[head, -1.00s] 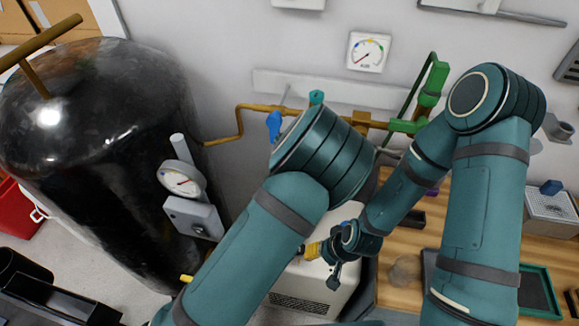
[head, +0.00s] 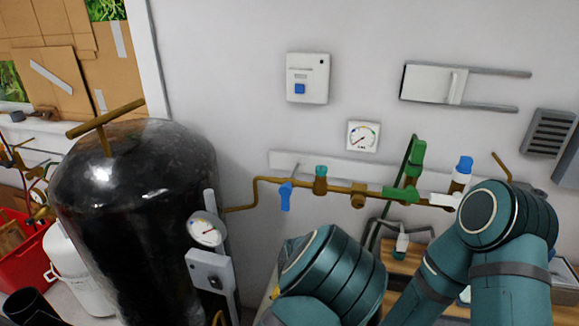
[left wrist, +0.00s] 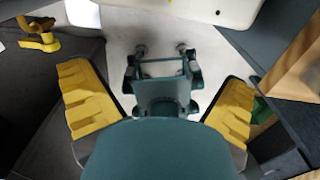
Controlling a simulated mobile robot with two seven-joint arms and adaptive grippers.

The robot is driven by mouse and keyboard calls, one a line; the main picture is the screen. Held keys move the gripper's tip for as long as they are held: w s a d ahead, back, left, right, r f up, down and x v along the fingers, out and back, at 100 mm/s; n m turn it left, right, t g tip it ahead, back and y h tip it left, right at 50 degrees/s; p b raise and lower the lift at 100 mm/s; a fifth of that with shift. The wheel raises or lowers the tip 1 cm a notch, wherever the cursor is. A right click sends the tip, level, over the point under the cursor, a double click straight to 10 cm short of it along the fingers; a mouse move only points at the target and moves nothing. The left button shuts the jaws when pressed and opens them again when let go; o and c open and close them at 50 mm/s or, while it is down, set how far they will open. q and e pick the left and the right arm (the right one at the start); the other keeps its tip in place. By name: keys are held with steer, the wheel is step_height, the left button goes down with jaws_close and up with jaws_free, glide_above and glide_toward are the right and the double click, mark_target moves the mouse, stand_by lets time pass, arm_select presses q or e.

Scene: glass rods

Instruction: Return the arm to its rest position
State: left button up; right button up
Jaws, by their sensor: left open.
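My left arm (head: 335,278) shows as a teal elbow at the bottom middle of the head view; its gripper is below the picture. In the left wrist view my left gripper (left wrist: 157,80) is open, its two yellow ridged fingers wide apart with nothing held between them.
A black tank (head: 130,230) with a dial gauge (head: 206,230) stands at left, a red crate (head: 25,255) beyond it. A brass pipe (head: 335,187) with coloured valves runs along the wall. A wooden edge (left wrist: 298,70) is close on the right in the left wrist view.

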arm_select(q)
steer(key=s+a+f+m+g, duration=0.1)
steer(key=s+a+f+m, duration=0.3)
steer(key=a+f+m, duration=0.4)
steer(key=s+a+m+t+h+b, duration=0.1)
steer(key=s+a+m+h, duration=0.1)
steer(key=s+m, duration=0.4)
steer(key=s+a+r+m+t+h, duration=0.1)
steer(key=s+m, duration=0.6)
steer(key=m, duration=1)
steer(key=shift+s+a+r+t+h+b, duration=0.15)
steer(key=shift+a+r+t+h+b, duration=0.3)
steer(key=shift+a, duration=0.5)
arm_select(e)
steer(key=shift+s+f, duration=0.1)
steer(key=shift+f, duration=0.8)
arm_select(q)
steer(key=shift+f, duration=0.15)
